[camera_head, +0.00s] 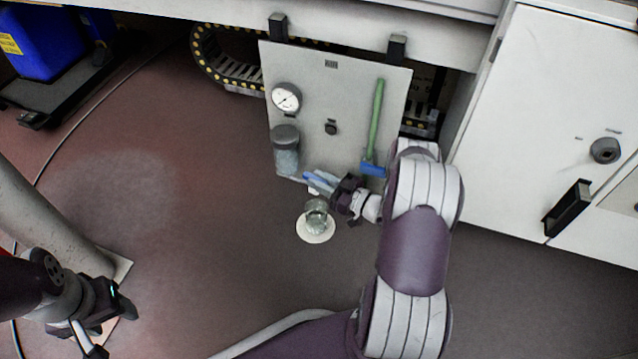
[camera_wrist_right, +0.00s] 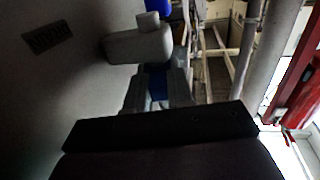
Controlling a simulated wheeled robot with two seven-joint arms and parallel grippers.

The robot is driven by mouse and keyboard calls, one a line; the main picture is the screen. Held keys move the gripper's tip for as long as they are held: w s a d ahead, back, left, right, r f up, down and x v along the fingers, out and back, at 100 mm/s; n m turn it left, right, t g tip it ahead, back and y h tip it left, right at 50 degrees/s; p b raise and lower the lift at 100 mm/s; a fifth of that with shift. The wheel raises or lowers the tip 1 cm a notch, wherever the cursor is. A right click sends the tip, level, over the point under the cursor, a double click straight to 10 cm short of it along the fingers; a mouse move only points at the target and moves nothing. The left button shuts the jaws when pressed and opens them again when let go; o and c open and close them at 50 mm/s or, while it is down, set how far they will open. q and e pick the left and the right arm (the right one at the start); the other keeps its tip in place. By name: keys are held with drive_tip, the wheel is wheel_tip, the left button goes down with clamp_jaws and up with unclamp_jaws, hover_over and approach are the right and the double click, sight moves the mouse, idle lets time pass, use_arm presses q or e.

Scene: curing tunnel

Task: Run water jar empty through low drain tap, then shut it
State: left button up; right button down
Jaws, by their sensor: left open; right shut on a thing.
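The water jar (camera_head: 286,158), a clear jar with a dark top, is fixed upright at the lower left of a pale upright panel (camera_head: 345,90). Its water level is too small to tell. My right gripper (camera_head: 322,184) is at the panel's bottom edge, right of and below the jar. It is shut on a blue part, seemingly the drain tap's handle (camera_wrist_right: 156,84). A grey tap body (camera_wrist_right: 138,46) shows just beyond the fingers in the right wrist view. Whether water runs is unclear. My left gripper (camera_head: 115,308) is open and empty, low at the left.
A clear vessel (camera_head: 316,216) stands on a white disc (camera_head: 316,234) on the floor below. The panel carries a round gauge (camera_head: 286,98), a dark knob (camera_head: 331,128) and a green bar (camera_head: 376,118) with a blue foot. White cabinet doors (camera_head: 545,110) are right; open floor lies left.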

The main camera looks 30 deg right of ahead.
drive_tip(key=shift+w+d+n+g+y+b, duration=0.2)
drive_tip(key=shift+n+g+y+b, duration=0.15)
drive_tip(key=shift+n+y, duration=0.2)
drive_tip(key=shift+r+y, duration=0.1)
drive_tip(key=shift+y, duration=0.15)
drive_tip(key=c, duration=1.1)
unclamp_jaws()
drive_tip(key=shift+g, duration=0.25)
drive_tip(key=shift+a, duration=0.1)
